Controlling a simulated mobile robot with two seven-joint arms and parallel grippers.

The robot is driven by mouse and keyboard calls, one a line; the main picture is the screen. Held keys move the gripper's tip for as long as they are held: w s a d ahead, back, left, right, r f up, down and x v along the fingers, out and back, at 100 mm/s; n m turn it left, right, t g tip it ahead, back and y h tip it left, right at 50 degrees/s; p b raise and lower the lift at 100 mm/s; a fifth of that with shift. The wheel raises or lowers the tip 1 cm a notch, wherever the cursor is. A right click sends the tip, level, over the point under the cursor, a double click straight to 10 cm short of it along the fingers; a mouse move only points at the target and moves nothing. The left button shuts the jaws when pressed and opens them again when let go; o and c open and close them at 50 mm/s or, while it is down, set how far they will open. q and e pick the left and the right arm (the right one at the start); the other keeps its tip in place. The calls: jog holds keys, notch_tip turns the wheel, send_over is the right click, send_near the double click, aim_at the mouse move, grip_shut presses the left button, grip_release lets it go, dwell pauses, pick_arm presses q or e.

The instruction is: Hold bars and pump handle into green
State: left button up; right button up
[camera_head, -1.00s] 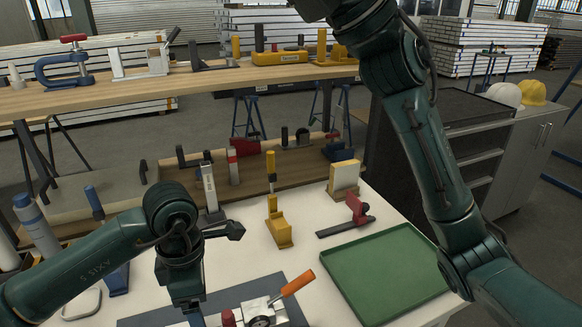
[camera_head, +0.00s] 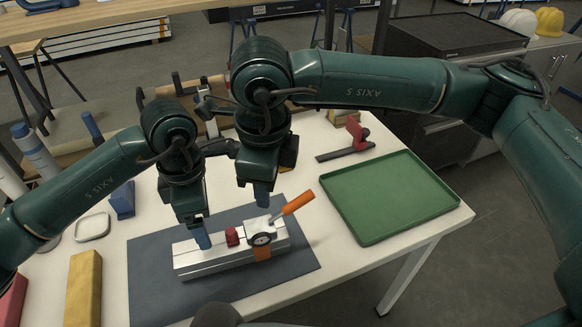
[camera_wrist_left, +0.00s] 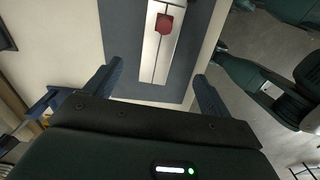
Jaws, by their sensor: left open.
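Two pale bars (camera_head: 205,263) lie side by side on a dark mat, with a red knob (camera_head: 232,237) on top. A round dial (camera_head: 261,239) and an orange pump handle (camera_head: 298,202), tilted up to the right, sit at their right end. My left gripper (camera_head: 201,238) is over the bars' left part; the left wrist view shows its fingers (camera_wrist_left: 158,72) spread, with the bars (camera_wrist_left: 160,45) and red knob (camera_wrist_left: 164,24) ahead between them. My right gripper (camera_head: 262,194) points down just behind the dial, apart from the handle; its finger gap is hidden.
An empty green tray (camera_head: 390,196) lies on the white table at right. A yellow block (camera_head: 84,288), a blue block (camera_head: 122,200) and a small white dish (camera_head: 93,226) are at left.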

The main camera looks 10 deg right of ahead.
aim_at(214, 252)
pick_arm(q)
notch_tip(214, 252, down, 13)
jog(key=shift+f, duration=0.1)
pick_arm(e)
jog(key=d+h, duration=0.1)
jog(key=w+d, duration=0.1)
jog(key=d, duration=0.1)
jog(key=d+f+m+h, duration=0.1)
jog(key=shift+w+d+t+h, duration=0.15)
jog(key=shift+w+t+h, duration=0.15)
jog(key=shift+t, duration=0.1)
pick_arm(q)
jog(key=shift+c, duration=0.4)
jog(key=c, duration=1.5)
